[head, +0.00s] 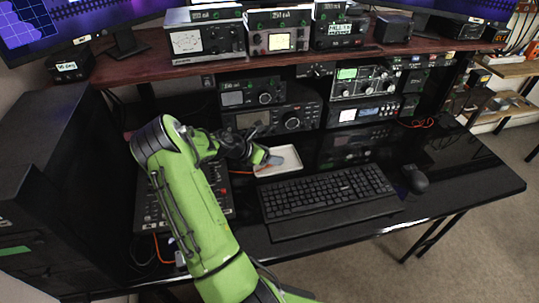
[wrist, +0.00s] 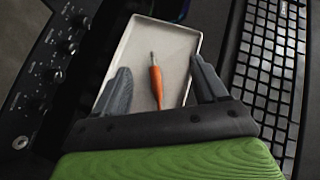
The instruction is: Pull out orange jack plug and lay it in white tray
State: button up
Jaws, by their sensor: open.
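The orange jack plug (wrist: 156,82) with a metal tip lies in the white tray (wrist: 138,45) in the wrist view. It rests on the tray floor, between and beyond my gripper's fingers. My gripper (wrist: 160,78) is open and empty, its two grey fingers apart above the tray, one on each side of the plug. In the head view my gripper (head: 268,160) is over the left part of the white tray (head: 290,166).
A black keyboard (head: 325,192) lies right of the tray, with a mouse (head: 415,178) beyond it. A knobbed mixer panel (head: 160,212) is left of the tray. Stacked radio units (head: 265,118) stand behind. An orange cable (head: 418,123) lies at the right back.

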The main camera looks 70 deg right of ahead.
jog(key=p+v, duration=0.4)
jog(key=v, duration=1.1)
jog(key=shift+w+a, duration=0.15)
jog(key=shift+a, duration=0.15)
jog(key=shift+r, duration=0.1)
notch_tip(320, 180, up, 7)
jog(key=p, duration=0.8)
jog(key=shift+p, duration=0.35)
